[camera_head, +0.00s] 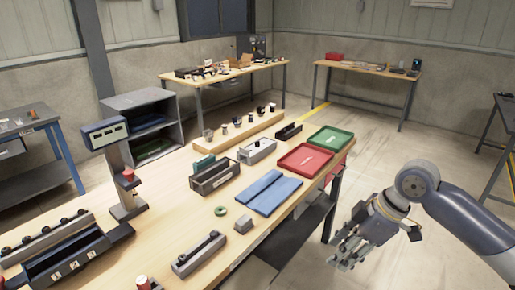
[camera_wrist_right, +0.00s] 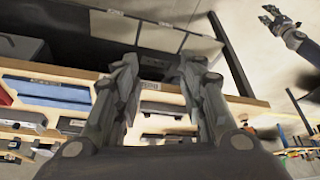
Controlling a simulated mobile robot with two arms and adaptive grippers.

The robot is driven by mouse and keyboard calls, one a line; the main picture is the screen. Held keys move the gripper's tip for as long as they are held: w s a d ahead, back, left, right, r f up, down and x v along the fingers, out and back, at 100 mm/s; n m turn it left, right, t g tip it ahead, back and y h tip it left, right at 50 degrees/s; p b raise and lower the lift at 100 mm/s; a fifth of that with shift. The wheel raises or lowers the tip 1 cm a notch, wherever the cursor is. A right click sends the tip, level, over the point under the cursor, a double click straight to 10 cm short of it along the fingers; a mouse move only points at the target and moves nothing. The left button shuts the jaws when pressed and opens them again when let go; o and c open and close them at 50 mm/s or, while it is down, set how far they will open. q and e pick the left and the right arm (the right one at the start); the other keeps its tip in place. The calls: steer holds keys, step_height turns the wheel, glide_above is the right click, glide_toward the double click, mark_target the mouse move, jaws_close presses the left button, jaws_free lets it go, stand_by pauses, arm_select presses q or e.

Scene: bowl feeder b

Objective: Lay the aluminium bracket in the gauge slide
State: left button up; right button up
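My right gripper (camera_head: 346,252) is off the bench's right edge in the head view, clear of every object. In the right wrist view its two fingers (camera_wrist_right: 158,72) stand apart with nothing between them. My left gripper (camera_wrist_right: 268,15) is small at the top right of the wrist view, its fingers seemingly spread and empty; the head view does not show it. A small grey block (camera_head: 243,224), possibly the aluminium bracket, sits near the bench's front edge. A long grey fixture with a dark rail (camera_head: 199,253), possibly the gauge slide, lies left of it. I cannot tell either for certain.
A post-mounted device (camera_head: 122,165) stands left. Floor around my right gripper is free.

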arm_select(q)
steer(key=shift+w, duration=0.6)
arm_select(e)
steer(key=shift+s+r, duration=0.35)
steer(key=shift+s, duration=0.05)
